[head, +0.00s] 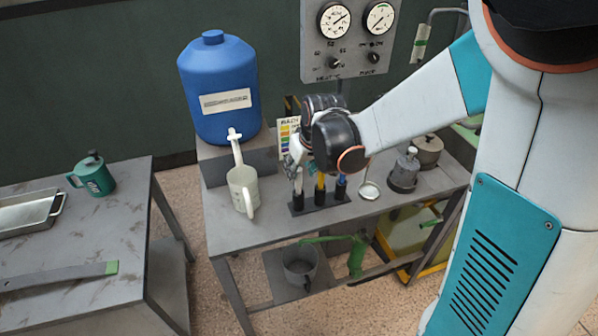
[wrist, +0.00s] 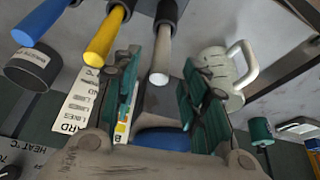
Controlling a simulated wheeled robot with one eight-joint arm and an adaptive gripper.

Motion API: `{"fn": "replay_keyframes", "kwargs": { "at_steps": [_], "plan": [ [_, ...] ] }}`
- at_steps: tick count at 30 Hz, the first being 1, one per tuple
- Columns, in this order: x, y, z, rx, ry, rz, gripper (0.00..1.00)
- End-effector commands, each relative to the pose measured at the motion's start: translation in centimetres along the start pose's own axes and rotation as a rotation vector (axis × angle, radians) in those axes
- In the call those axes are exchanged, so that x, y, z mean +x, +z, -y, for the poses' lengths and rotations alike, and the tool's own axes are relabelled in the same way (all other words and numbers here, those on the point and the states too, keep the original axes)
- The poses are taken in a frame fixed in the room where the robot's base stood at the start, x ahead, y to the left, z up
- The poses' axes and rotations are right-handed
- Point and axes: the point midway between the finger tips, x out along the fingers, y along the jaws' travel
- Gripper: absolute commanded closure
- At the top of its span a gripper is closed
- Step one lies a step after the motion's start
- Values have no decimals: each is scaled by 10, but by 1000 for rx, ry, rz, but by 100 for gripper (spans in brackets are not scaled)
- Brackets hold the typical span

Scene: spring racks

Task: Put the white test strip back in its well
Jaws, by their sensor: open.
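The white test strip (head: 298,183) stands upright in the left black well (head: 298,199) of a small three-well rack (head: 320,209) on the bench. In the wrist view the white strip (wrist: 161,55) runs out of its black sleeve (wrist: 166,14), its free end between my fingertips. My gripper (head: 294,168) is open, close above the white strip in the head view. In the wrist view my gripper (wrist: 163,75) has one teal finger on each side of the strip, with visible gaps.
Yellow (head: 320,184) and blue (head: 341,183) strips stand close to the right in the same rack. A pale jug (head: 243,190) is to the left; a blue tank (head: 219,88) and colour chart (head: 288,133) are behind. A round lens (head: 369,190) and grey pots (head: 405,171) are right.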

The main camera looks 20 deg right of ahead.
Motion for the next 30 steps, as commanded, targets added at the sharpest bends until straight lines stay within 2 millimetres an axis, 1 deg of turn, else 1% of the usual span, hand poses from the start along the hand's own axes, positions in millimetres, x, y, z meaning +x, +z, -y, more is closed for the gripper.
{"fn": "replay_keyframes", "kwargs": {
  "at_steps": [1,9,15,21,30],
  "plan": [
    [-9,0,0,0,0,0,60],
    [-53,0,0,1,0,0,60],
    [-78,1,1,0,0,0,60],
    [-90,2,1,0,0,0,60],
    [-91,2,1,0,0,0,60]
  ]
}}
